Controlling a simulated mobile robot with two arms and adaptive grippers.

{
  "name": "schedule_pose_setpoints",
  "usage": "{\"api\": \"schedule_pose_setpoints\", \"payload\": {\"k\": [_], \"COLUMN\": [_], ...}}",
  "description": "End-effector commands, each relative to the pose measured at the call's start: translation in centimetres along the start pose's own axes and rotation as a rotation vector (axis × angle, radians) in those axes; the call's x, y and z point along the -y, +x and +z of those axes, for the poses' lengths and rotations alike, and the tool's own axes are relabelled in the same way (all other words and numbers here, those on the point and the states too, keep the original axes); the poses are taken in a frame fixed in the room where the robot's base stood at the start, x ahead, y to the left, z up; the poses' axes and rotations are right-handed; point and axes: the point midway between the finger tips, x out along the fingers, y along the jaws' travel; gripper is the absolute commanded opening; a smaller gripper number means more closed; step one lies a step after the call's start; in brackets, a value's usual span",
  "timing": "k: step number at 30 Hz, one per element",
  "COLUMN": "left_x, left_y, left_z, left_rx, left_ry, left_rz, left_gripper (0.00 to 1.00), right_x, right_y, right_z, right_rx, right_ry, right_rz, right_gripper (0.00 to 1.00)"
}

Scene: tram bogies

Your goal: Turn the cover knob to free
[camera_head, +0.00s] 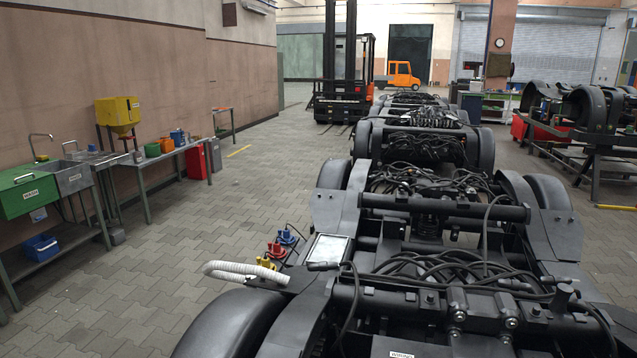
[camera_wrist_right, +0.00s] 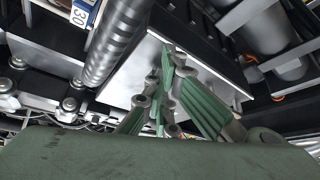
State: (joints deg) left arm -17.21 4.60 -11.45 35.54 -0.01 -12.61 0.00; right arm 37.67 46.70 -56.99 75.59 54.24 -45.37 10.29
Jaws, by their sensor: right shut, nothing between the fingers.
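My right gripper (camera_wrist_right: 168,62) shows in the right wrist view, its green fingers shut with nothing between them. Neither gripper shows in the head view.
A ribbed grey hose (camera_wrist_right: 115,42) runs close left of the fingers, beside a label reading 30 (camera_wrist_right: 82,12). In the head view, a white corrugated hose (camera_head: 245,271) sticks out left of the near bogie.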

Motion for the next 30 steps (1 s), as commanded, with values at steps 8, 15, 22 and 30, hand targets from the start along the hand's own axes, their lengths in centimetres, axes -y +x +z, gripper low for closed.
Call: {"api": "schedule_pose_setpoints", "payload": {"k": [8, 15, 22, 30], "left_x": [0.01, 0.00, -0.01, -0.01], "left_y": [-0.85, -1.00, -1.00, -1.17], "left_z": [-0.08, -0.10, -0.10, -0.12], "left_rx": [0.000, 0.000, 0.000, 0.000], "left_ry": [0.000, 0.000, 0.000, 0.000], "left_rz": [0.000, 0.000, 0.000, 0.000], "left_gripper": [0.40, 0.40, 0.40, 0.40], "right_x": [-0.68, -1.01, -1.06, -1.09], "right_y": [-0.08, 0.10, 0.16, 0.08], "right_z": [-0.31, -0.22, -0.15, 0.03], "right_rx": [-0.004, -0.001, 0.001, 0.004], "right_ry": [0.002, 0.002, 0.000, 0.000], "right_rz": [-0.001, -0.001, -0.001, -0.001], "right_gripper": [0.00, 0.00, 0.00, 0.00]}}
